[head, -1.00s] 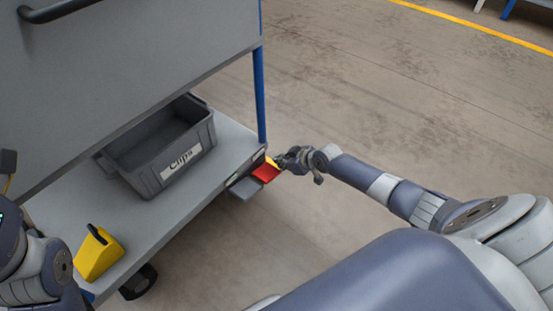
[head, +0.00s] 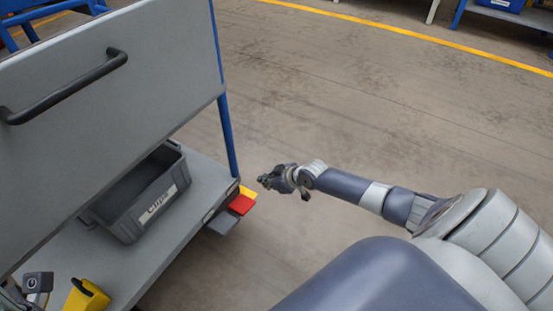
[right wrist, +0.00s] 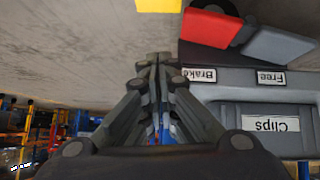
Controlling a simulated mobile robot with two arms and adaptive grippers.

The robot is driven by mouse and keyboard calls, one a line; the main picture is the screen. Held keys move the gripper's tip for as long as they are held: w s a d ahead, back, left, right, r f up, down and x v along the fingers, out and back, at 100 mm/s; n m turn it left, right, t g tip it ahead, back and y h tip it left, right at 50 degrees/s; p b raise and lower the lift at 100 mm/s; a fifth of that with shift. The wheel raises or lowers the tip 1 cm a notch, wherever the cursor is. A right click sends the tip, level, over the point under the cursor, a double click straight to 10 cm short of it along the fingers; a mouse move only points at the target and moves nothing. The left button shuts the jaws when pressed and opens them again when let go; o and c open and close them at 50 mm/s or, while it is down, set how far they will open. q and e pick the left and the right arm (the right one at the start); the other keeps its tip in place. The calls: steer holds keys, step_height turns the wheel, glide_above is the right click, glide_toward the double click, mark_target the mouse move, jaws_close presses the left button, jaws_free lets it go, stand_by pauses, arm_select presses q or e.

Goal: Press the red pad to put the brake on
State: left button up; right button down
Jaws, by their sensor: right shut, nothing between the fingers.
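The red pad (head: 241,204) sticks out from the lower end of the grey cart, beside a grey pad (head: 223,222). In the right wrist view the red pad (right wrist: 209,27) sits by an upside-down "Brake" label (right wrist: 201,75), and the grey pad (right wrist: 279,45) by a "Free" label (right wrist: 271,78). My left gripper's fingers do not show.
A yellow piece (head: 248,191) sits beside the red pad, nearest my right gripper. A grey "Clips" bin (head: 130,225) and a yellow holder (head: 88,296) stand on the cart's shelf. A blue post (head: 226,135) rises at the cart's corner. Floor to the right is open.

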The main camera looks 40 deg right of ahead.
steer(key=v, duration=0.2)
steer(key=d+p+v, duration=0.1)
steer(key=v, duration=0.1)
steer(key=shift+s+d+r+p, duration=0.1)
steer(key=shift+r+p, duration=0.1)
steer(key=shift+p, duration=0.1)
stand_by(0.3)
